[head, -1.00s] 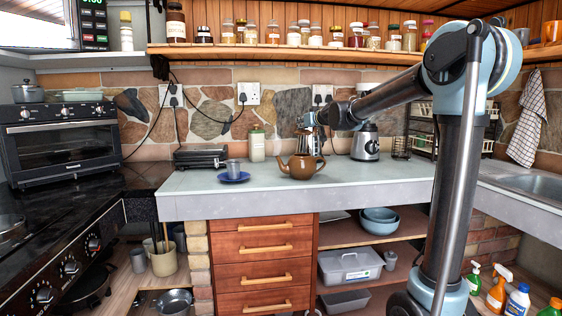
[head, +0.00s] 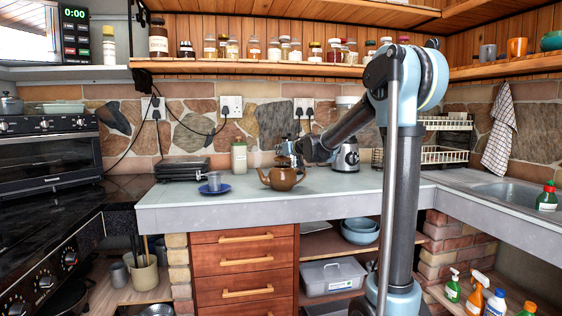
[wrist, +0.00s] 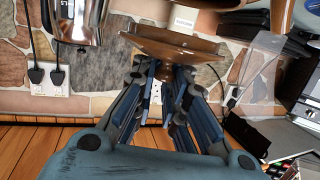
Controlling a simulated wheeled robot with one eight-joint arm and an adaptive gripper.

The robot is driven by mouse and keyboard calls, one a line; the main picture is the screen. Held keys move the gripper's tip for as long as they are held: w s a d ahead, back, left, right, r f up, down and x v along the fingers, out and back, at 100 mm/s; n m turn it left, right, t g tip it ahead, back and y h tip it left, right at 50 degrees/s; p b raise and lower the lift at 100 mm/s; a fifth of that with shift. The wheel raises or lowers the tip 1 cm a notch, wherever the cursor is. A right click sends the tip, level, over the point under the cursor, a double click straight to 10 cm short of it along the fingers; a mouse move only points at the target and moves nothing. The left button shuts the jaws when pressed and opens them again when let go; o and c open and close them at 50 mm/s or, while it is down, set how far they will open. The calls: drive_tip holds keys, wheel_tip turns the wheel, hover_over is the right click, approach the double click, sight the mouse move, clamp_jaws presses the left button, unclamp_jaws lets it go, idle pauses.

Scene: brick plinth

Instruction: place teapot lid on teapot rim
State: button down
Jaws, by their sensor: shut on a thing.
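The brown teapot (head: 282,179) stands on the pale counter in the head view, its spout to the left and handle to the right. My gripper (head: 286,156) is just above the teapot's top. In the wrist view my gripper (wrist: 166,70) is shut on the brown teapot lid (wrist: 172,45), which shows nearly edge-on beyond the fingertips.
A blue saucer (head: 214,189) with a grey cup (head: 214,180) stands left of the teapot. A pale green canister (head: 239,157) and a black appliance (head: 181,168) stand behind. A blender (head: 346,158) is to the right. The counter's front is clear.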

sight(281, 157)
drive_tip(key=shift+f, duration=1.7)
drive_tip(key=c, duration=1.6)
unclamp_jaws()
drive_tip(key=shift+v, duration=6)
drive_tip(key=s+d+f+m+g+h, duration=0.2)
drive_tip(key=s+d+f+g, duration=0.1)
drive_tip(key=s+d+f, duration=0.4)
drive_tip(key=s+d+f+m+g+h, duration=0.2)
drive_tip(key=s+d+f, duration=0.5)
drive_tip(key=s+f, duration=0.6)
drive_tip(key=s+d+f+m+g+h, duration=0.2)
drive_tip(key=s+f, duration=0.9)
drive_tip(key=s, duration=1.2)
drive_tip(key=shift+s+d+g+h, duration=0.1)
drive_tip(key=shift+d+g+h, duration=0.5)
drive_tip(key=shift+d+g, duration=0.65)
drive_tip(key=shift+s+d+g+h, duration=0.1)
drive_tip(key=shift+d+g+h, duration=0.65)
drive_tip(key=shift+d, duration=0.85)
